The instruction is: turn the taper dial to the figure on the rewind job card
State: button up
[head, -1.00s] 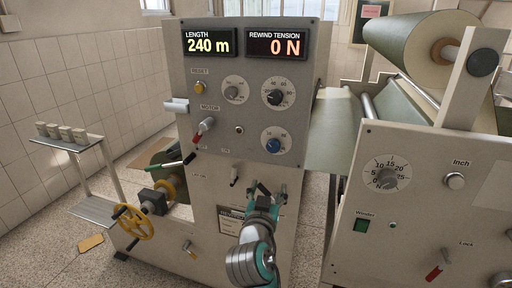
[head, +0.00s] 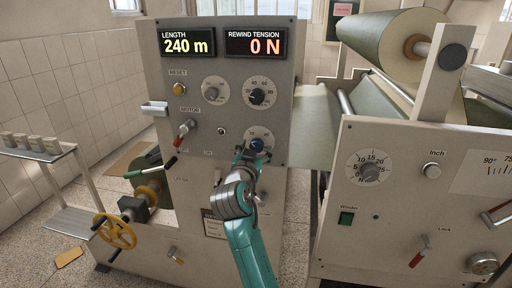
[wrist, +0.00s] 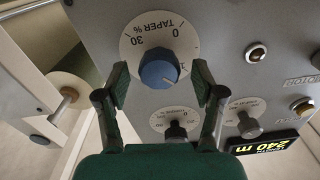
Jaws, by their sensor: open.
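The taper dial is a blue knob (wrist: 158,69) on a white scale plate marked TAPER %, with 0 and 30 visible. It shows upside down in the wrist view, and its pointer setting is hard to read. In the head view the blue knob (head: 257,145) is the lowest dial on the panel. In the head view my gripper (head: 253,155) is at the dial. A card (head: 213,226) on the lower front is partly hidden by my arm and unreadable.
Two other dials (head: 215,90) (head: 257,96) sit above the taper dial. The displays read 240 m and 0 N.

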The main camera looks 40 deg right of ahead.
jog(key=shift+x, duration=0.9)
jog(key=c, duration=1.1)
jog(key=shift+c, duration=0.2)
jog(key=shift+n, duration=0.4)
jog(key=n, duration=0.3)
jog(key=shift+n, duration=2.2)
